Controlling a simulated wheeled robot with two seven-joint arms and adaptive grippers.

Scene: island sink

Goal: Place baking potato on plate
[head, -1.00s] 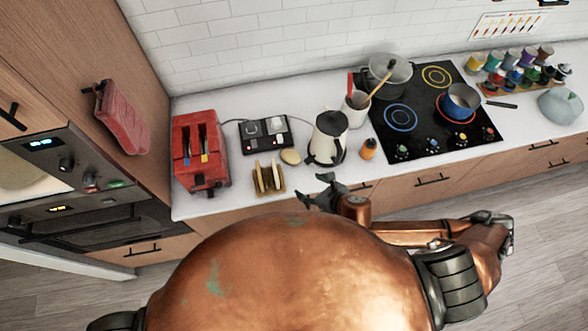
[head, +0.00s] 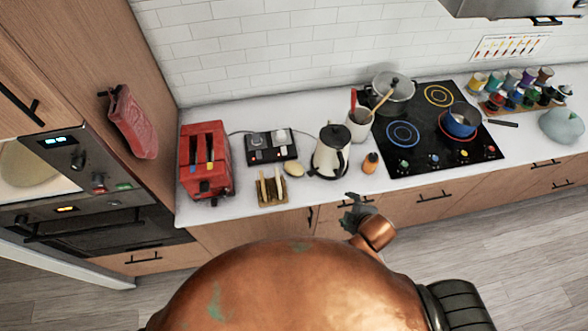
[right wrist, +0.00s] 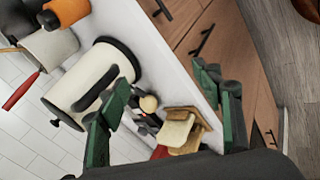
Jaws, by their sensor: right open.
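The baking potato (head: 293,169) is a small pale tan oval on the white counter, just behind the toast rack and left of the kettle. In the right wrist view the potato (right wrist: 148,103) shows between the open fingers but farther off. My right gripper (head: 355,209) is at the counter's front edge, right of and nearer than the potato, not touching it. Its green fingers (right wrist: 165,95) are open and empty in the right wrist view. A pale round shape (head: 28,168) shows at the built-in oven; I cannot tell whether it is a plate. My left gripper is out of view.
The toast rack (head: 271,188) stands in front of the potato, the cream kettle (head: 331,152) to its right. The red toaster (head: 205,160) is left. An orange bottle (head: 370,163), utensil crock (head: 359,124) and black hob (head: 435,130) lie farther right.

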